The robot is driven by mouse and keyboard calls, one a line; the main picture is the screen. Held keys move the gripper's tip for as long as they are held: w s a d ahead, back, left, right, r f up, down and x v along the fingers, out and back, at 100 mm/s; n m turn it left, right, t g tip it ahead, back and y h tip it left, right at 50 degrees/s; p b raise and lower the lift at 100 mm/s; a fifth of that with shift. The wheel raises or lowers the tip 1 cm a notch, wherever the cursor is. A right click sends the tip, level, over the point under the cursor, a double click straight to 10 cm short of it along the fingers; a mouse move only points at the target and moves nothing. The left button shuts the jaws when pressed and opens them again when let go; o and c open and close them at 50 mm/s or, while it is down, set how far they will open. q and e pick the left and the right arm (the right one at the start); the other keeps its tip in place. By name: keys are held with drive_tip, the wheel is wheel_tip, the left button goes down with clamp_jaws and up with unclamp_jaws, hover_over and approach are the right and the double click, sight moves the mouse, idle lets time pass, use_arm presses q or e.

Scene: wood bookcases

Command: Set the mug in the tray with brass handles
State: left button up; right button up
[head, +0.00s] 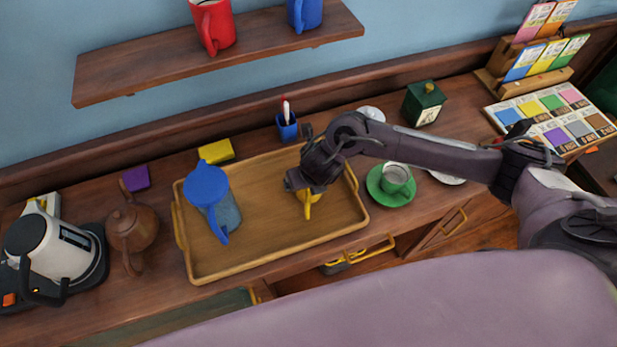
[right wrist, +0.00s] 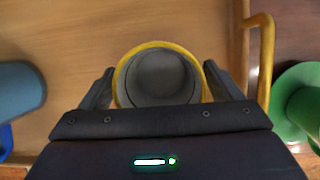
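A yellow mug with a grey inside (right wrist: 160,78) sits between the two fingers of my right gripper (right wrist: 160,85) in the right wrist view. The fingers lie against its sides. In the head view the mug (head: 309,208) is mostly hidden under my right gripper (head: 308,190), over the right half of the wooden tray with brass handles (head: 262,262). I cannot tell whether its base touches the tray floor. A blue-lidded pitcher (head: 222,212) stands in the tray's left half. My left gripper is out of view.
A green cup on a saucer (head: 396,180) stands just right of the tray. A brown teapot (head: 132,228) and a white kettle (head: 52,250) are to its left. A blue pen cup (head: 286,128) and yellow block (head: 216,151) lie behind it. A shelf (head: 270,35) holds a red mug (head: 213,25).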

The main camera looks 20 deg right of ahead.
drive_tip(key=shift+r, duration=0.25)
drive_tip(key=p+v, duration=0.4)
drive_tip(key=v, duration=0.7)
drive_tip(key=shift+s+r, duration=0.2)
drive_tip(key=shift+r, duration=0.15)
